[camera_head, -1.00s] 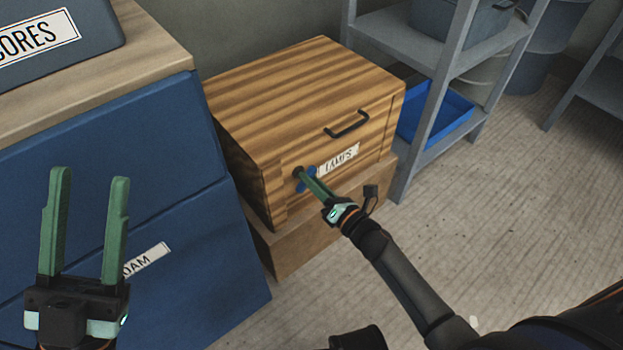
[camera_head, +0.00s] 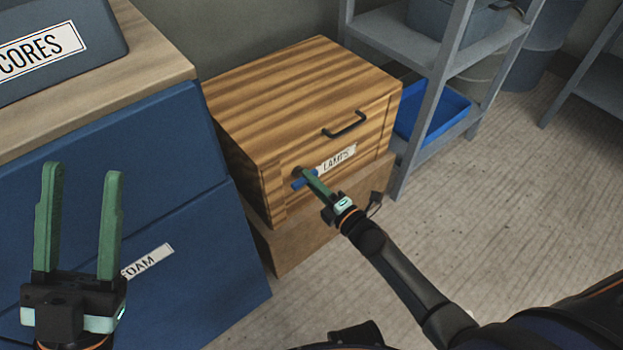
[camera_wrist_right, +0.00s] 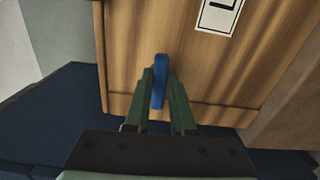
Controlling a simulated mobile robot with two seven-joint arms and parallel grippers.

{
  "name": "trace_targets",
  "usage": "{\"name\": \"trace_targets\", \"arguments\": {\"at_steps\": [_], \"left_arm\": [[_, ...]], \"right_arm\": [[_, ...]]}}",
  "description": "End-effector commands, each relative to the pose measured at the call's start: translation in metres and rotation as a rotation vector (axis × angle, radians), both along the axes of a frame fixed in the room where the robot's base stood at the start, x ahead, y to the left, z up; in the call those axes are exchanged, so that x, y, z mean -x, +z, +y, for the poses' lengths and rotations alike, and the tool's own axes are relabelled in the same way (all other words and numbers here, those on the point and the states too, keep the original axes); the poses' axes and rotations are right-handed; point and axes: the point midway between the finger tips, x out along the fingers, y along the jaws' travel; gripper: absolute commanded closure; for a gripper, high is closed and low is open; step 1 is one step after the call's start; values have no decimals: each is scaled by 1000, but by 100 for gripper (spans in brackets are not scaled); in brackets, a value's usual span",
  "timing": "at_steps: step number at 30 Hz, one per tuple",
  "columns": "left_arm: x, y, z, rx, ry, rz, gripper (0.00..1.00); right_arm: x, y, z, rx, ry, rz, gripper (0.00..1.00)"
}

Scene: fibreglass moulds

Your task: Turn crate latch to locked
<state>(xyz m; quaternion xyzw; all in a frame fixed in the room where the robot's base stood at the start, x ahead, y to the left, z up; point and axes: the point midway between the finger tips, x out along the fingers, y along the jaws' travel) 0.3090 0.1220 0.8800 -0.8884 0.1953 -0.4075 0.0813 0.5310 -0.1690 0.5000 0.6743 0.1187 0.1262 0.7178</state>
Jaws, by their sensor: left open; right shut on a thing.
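The wooden crate (camera_head: 300,100) has a striped top, a black handle (camera_head: 345,125) and a LAMPS label (camera_head: 338,158) on its front. The blue latch (camera_head: 299,184) is on the crate's front, left of the label. My right gripper (camera_head: 306,176) is shut on the latch and partly hides it. In the right wrist view the blue latch (camera_wrist_right: 159,80) stands between the green fingers of my right gripper (camera_wrist_right: 160,90). My left gripper (camera_head: 80,175) is open and empty, in front of the blue cabinet at the left.
The blue cabinet (camera_head: 200,260), with a FOAM label, stands left of the crate. A grey CORES box (camera_head: 90,60) sits on its wooden top. A grey shelf (camera_head: 430,150) with a blue tray (camera_head: 440,108) is at the right. The floor (camera_head: 500,220) in front is clear.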

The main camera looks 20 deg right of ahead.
Motion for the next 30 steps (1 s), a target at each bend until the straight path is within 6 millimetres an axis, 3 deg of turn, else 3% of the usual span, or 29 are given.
{"name": "trace_targets", "arguments": {"at_steps": [21,22,30], "left_arm": [[0,3,1,3,7,-4,50],[0,3,1,4,8,-2,50],[-1,3,1,4,9,-2,50]], "right_arm": [[1,-1,0,-77,1,29,100],[1,-1,0,-77,1,29,76],[0,-1,0,-74,0,27,48]]}}
